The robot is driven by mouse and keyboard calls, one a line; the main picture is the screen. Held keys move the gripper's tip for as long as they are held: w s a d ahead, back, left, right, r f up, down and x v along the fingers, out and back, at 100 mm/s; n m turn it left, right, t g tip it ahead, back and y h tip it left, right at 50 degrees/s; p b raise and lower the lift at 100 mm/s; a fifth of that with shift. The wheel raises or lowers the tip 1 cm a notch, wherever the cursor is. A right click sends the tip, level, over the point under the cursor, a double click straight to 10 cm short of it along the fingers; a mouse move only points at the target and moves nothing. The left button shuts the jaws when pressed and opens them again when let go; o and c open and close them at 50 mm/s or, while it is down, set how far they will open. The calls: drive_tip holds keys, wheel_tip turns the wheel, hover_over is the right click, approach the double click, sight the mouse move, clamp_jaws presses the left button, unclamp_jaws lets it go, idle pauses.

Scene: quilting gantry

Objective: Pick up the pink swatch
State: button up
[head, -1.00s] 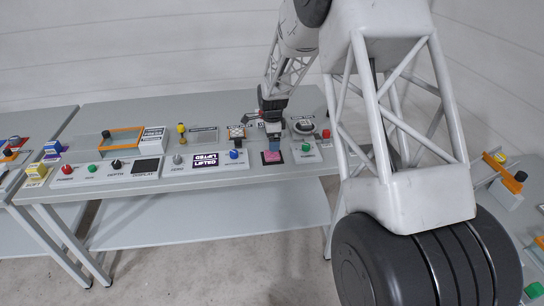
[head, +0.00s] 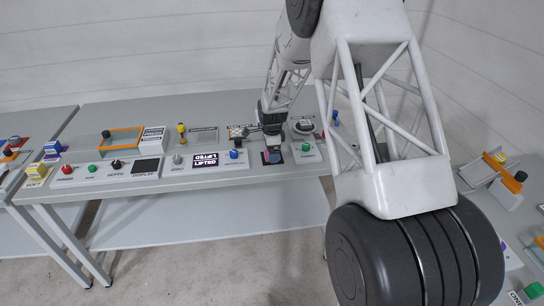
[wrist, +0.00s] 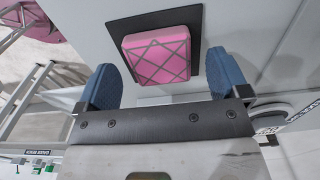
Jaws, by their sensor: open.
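The pink swatch (wrist: 156,55) is a square pad with a grey crossed-line pattern. It lies on a black square mat (wrist: 117,29) on the table. My gripper (wrist: 160,64) is open. Its two blue fingers stand apart, one at the left and one at the right of the swatch's near side, with nothing between them held. In the head view, my gripper (head: 271,151) is low over the mat and hides most of the swatch.
A panel with a green button (head: 305,147) is close at right. An orange-framed stand (head: 121,138) is farther left.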

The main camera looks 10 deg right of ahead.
drive_tip(key=shift+f, duration=0.55)
drive_tip(key=c, duration=1)
